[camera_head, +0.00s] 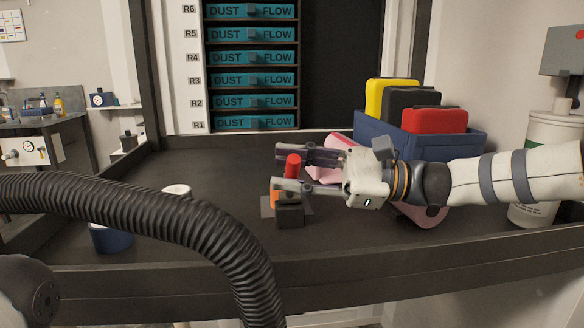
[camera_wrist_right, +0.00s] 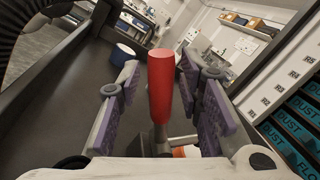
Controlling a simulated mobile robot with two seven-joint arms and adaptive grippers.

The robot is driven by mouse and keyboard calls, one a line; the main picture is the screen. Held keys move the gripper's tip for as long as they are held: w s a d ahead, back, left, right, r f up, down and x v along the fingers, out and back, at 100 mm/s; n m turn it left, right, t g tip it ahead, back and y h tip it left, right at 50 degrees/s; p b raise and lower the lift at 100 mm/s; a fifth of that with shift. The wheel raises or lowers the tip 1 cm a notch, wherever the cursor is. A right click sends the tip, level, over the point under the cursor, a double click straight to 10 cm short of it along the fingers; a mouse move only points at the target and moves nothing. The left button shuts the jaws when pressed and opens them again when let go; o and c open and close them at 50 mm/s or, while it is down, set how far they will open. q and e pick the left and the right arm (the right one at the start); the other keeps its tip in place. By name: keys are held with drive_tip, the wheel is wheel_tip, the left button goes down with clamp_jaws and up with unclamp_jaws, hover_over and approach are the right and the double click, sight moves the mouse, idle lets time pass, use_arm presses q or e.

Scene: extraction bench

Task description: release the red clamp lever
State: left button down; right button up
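The red clamp lever (camera_head: 293,167) stands upright on a dark clamp block (camera_head: 290,214) with an orange part (camera_head: 275,199), on the bench. My right gripper (camera_head: 283,168) reaches in from the right, with its fingers on either side of the lever. In the right wrist view the red lever (camera_wrist_right: 161,85) stands between the purple finger pads, with a gap on both sides, so the gripper is open. The lever's foot is partly hidden there by the gripper body. My left gripper is not in view.
A thick black ribbed hose (camera_head: 150,215) crosses the front left. A blue bin (camera_head: 430,143) with yellow, black and red cases stands behind my right arm. Pink objects (camera_head: 425,213) lie beneath it. A blue and white container (camera_head: 110,237) is at the left. Blue drawers (camera_head: 252,57) stand behind.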

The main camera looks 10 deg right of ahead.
drive_tip(key=s+d, duration=0.1)
drive_tip(key=d, duration=0.6)
drive_tip(key=shift+s+d+f, duration=0.15)
drive_tip(key=shift+d+f, duration=0.05)
drive_tip(key=shift+f, duration=0.15)
